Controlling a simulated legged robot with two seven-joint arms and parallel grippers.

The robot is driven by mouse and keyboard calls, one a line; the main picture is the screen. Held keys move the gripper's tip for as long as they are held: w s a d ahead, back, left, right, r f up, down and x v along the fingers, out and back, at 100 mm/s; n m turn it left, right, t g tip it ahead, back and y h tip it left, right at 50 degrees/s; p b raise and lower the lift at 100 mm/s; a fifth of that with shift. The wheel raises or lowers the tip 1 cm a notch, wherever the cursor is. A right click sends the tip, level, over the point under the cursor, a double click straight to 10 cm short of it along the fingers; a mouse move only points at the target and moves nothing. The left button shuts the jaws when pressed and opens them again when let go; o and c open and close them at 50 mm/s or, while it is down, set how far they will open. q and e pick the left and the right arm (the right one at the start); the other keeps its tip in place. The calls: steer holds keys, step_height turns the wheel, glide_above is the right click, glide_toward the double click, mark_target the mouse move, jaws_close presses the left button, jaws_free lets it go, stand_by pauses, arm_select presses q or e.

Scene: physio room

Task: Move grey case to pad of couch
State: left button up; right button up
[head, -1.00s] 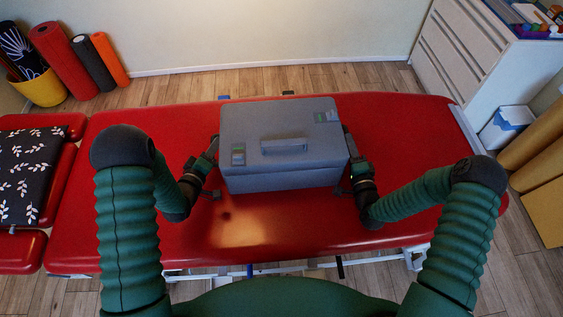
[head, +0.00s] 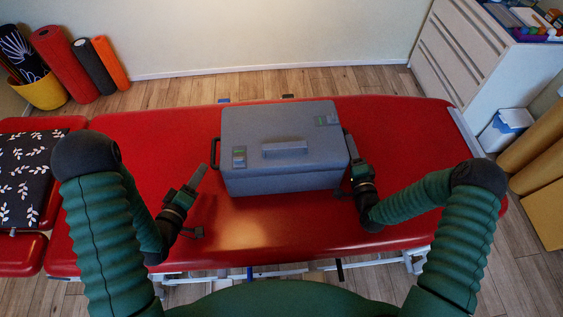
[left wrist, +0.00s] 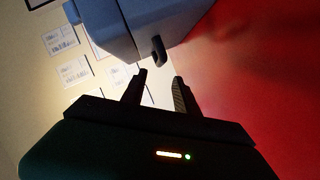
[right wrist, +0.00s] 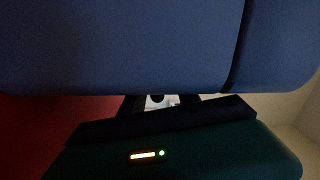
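The grey case (head: 290,178) rests upright and closed on the red pad of the couch (head: 130,180). It has a top handle (head: 284,148) and a dark side handle at its left (head: 214,154). My left gripper (head: 202,171) is to the left of the case, apart from it. In the left wrist view the gripper's fingers (left wrist: 160,76) are spread and empty, just short of the side handle (left wrist: 158,49). My right gripper (head: 350,140) is at the right side of the case. In the right wrist view the case (right wrist: 120,45) hides its fingertips, so its grip is unclear.
A black patterned cloth (head: 35,175) lies on the couch's left section. A white cabinet (head: 475,65) and a white-and-blue box (head: 506,128) stand at the right. Rolled mats (head: 65,65) and a yellow bin (head: 45,91) stand far left. The pad left of the case is clear.

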steer(key=shift+s, duration=0.2)
steer(key=s, duration=0.3)
steer(key=s+d, duration=0.1)
steer(key=s, duration=0.7)
steer(key=shift+s+d, duration=0.15)
steer(key=shift+s, duration=0.1)
steer(key=shift+f, duration=0.1)
